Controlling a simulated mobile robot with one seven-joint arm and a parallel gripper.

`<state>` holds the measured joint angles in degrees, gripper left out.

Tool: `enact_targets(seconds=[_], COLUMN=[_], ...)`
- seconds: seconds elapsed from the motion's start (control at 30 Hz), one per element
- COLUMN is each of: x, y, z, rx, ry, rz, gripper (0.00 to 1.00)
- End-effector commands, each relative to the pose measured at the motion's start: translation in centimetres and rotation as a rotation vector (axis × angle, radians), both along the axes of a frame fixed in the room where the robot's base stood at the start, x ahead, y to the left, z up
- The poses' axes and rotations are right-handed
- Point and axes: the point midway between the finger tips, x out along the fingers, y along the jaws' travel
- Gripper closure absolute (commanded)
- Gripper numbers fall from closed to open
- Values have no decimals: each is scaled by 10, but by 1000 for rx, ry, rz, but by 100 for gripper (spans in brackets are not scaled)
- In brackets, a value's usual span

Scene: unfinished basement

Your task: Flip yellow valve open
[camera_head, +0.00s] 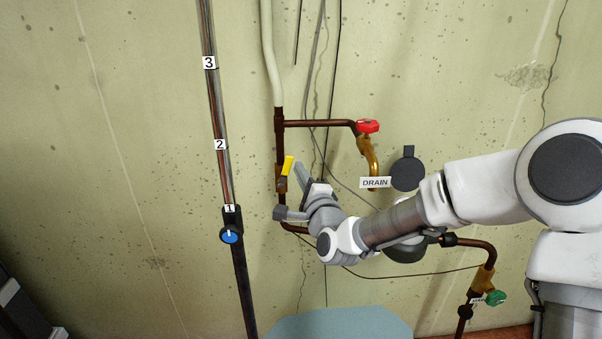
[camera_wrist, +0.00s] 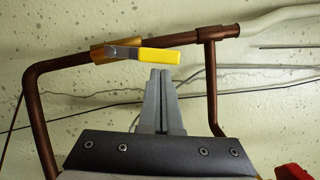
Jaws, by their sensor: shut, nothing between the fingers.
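The yellow valve handle (camera_head: 288,165) sits on a brass valve body on the upright copper pipe, left of centre in the head view. It points upward, nearly in line with the pipe but slightly off it. In the wrist view the yellow handle (camera_wrist: 158,56) lies roughly along the pipe, on a brass fitting (camera_wrist: 103,52). My gripper (camera_head: 299,168) is just right of the handle in the head view. In the wrist view my gripper (camera_wrist: 160,73) has its fingers together and empty, tips just below the handle. I cannot tell whether they touch it.
A red valve (camera_head: 367,126) is on a branch to the upper right, above a DRAIN label (camera_head: 375,183). A green valve (camera_head: 495,298) is at lower right. A gauge pipe with a blue knob (camera_head: 231,236) stands left. Bare wall lies between it and the yellow valve.

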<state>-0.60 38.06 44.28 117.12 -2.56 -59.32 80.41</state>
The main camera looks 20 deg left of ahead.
Motion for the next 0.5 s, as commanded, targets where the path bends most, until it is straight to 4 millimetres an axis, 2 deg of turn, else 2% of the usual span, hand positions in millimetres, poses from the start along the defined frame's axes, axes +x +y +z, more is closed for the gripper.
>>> enact_targets(seconds=[0.2,0.5], x=[-1,-7], y=[1,14], z=[1,7], rx=[-14,-177], ry=[-8,-87], rz=[1,1], gripper=[100,100])
